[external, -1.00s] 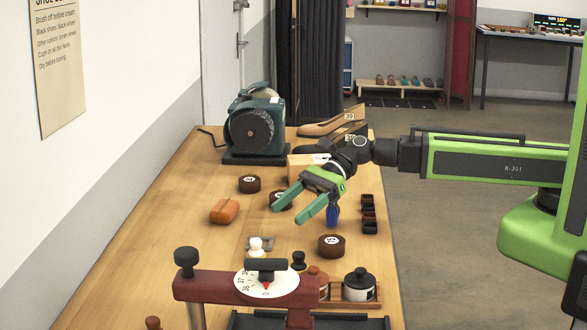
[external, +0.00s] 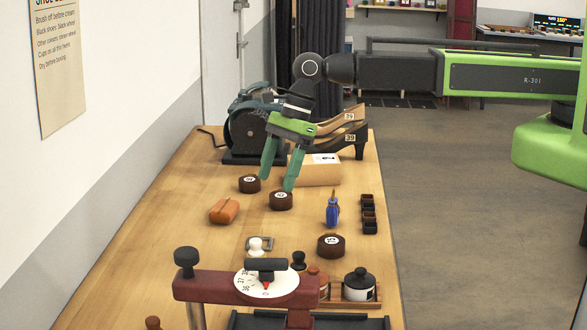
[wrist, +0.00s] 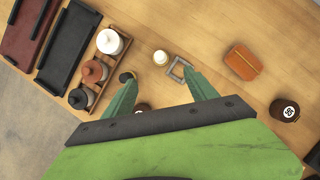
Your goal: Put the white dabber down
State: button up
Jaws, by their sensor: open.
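The white dabber (external: 256,245) stands upright on the workbench, close beside a grey square buckle (external: 266,242). In the wrist view the dabber (wrist: 160,57) shows as a small pale round top just left of the buckle (wrist: 178,69). My gripper (external: 278,180) is open and empty, raised above the bench and farther back than the dabber. In the wrist view the open fingers (wrist: 163,82) point toward the dabber and buckle, with clear distance between. A black dabber (external: 298,260) stands to the right of the white one.
Dark numbered discs (external: 331,245) lie around the bench. An orange-brown case (external: 224,211) is at left, a blue-handled tool (external: 332,210) at right. A rack of lidded jars (external: 360,285) and a red clamp device (external: 245,287) are in front; a grinder (external: 255,130) stands behind.

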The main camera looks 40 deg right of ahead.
aim_at(257, 240)
jog(key=b+x, duration=1.5)
jog(key=x, duration=0.2)
jog(key=shift+a+f, duration=0.1)
jog(key=shift+f, duration=0.1)
jog(key=shift+r, duration=0.2)
jog(key=shift+c, duration=0.6)
grip_shut()
